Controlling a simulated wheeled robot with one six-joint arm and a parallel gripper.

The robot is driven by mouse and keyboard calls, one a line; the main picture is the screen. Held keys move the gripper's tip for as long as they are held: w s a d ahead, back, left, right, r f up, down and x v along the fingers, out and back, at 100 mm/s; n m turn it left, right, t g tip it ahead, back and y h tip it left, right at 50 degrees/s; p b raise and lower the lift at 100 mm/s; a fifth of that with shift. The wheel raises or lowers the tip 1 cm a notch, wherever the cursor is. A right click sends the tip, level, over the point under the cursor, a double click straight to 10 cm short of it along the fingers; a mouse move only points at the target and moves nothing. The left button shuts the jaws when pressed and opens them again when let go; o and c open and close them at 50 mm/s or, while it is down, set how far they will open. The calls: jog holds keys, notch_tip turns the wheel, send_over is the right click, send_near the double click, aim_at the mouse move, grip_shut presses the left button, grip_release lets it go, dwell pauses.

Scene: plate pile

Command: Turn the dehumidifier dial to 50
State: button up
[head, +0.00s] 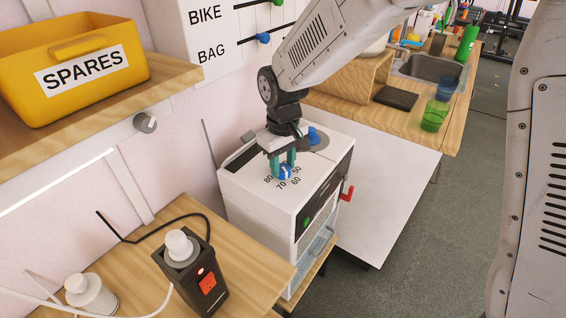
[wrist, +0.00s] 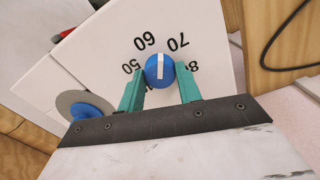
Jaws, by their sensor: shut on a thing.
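The dehumidifier (head: 270,190) is a white box with a dark front panel and a green light. Its blue dial (head: 285,173) sits on the top face, with 50, 60, 70 and 80 printed around it. In the wrist view the dial (wrist: 160,70) carries a white stripe that lies between 60 and 70. My gripper (head: 284,166) reaches down from above, its teal fingers shut on the dial from both sides. The fingers (wrist: 160,84) also show in the wrist view. The 50 is partly beside one finger, and the 80 is partly hidden by the other.
A grey disc with a blue knob (head: 313,136) sits behind the dial on the same top. A red handle (head: 346,192) sticks out at the front right. A black box with a red switch (head: 199,275) stands on the wooden table at left. A yellow SPARES bin (head: 65,60) is on the shelf.

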jog(key=n, duration=0.4)
jog(key=shift+n, duration=0.3)
jog(key=n, duration=0.4)
jog(key=shift+n, duration=0.3)
jog(key=n, duration=0.4)
jog(key=shift+n, duration=2.3)
jog(key=shift+r, duration=0.1)
jog(key=o, duration=1)
